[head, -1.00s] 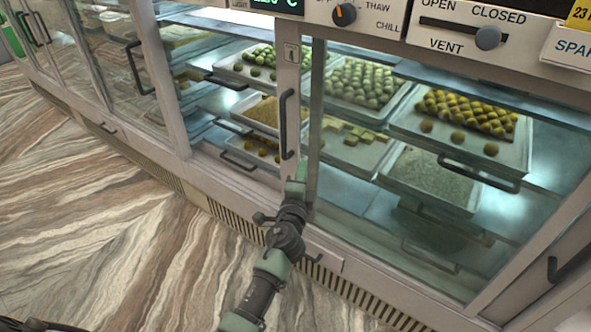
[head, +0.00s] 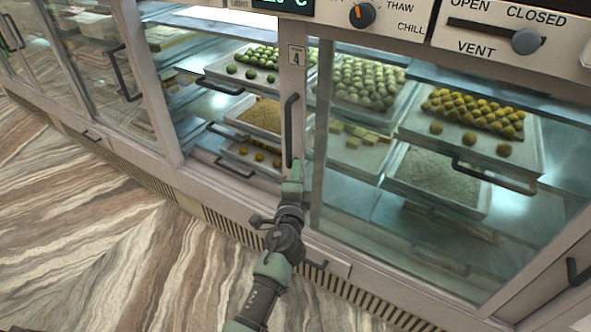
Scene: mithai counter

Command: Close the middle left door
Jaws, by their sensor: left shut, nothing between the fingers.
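The middle left door is a sliding glass door in the counter front; its pale upright edge frame (head: 297,90) bears a "4" label and a dark vertical handle (head: 291,130). To the left of this frame the counter stands open, with trays showing clear of glass. My left gripper (head: 293,172) is shut and empty, at the lower end of the handle, in front of the frame's bottom; I cannot tell whether it touches. My left forearm reaches up to it from below. My right gripper is out of view.
Trays of sweets, such as a tray of green balls (head: 240,74) and a tray of yellow balls (head: 468,150), sit on the shelves. A control panel (head: 480,30) with knobs runs above.

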